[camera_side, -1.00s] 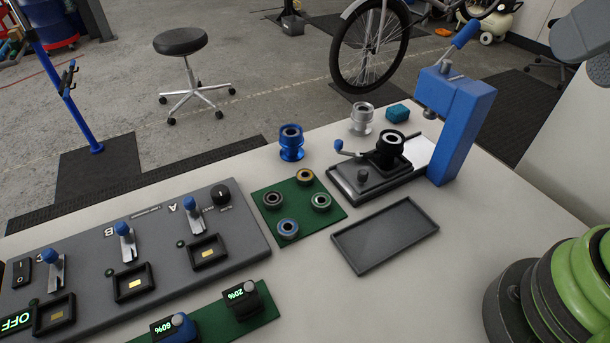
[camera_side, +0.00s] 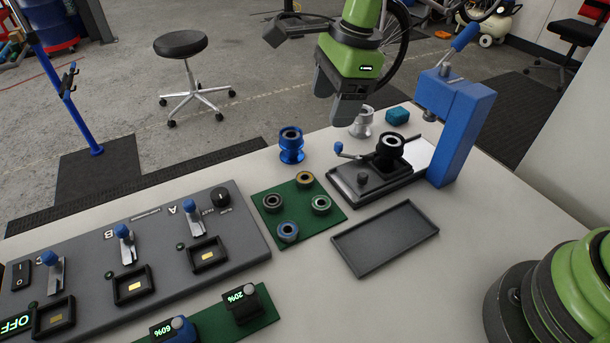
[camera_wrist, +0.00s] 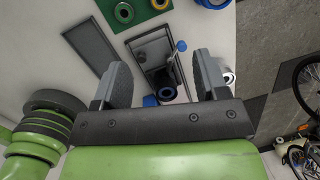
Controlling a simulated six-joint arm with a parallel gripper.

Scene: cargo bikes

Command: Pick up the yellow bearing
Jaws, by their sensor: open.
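The yellow bearing (camera_side: 305,179) lies flat at the back corner of a green mat (camera_side: 335,218). Three other bearings share the mat: a dark one (camera_side: 272,202), a green one (camera_side: 321,203) and a blue one (camera_side: 288,231). My gripper (camera_side: 348,112) is high above the back of the bench, behind and to the right of the mat, empty. In the wrist view its two fingers (camera_wrist: 160,82) are spread apart, over the black fixture. There the mat (camera_wrist: 144,15) shows at the top edge, with the yellow bearing (camera_wrist: 160,4) partly cut off.
A blue stepped holder (camera_side: 291,146) stands behind the mat, with a silver one (camera_side: 361,121) farther back. A black fixture (camera_side: 345,183) and a tall blue press (camera_side: 460,120) stand to the right. An empty dark tray (camera_side: 385,240) lies in front. A grey control panel (camera_side: 150,250) fills the left.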

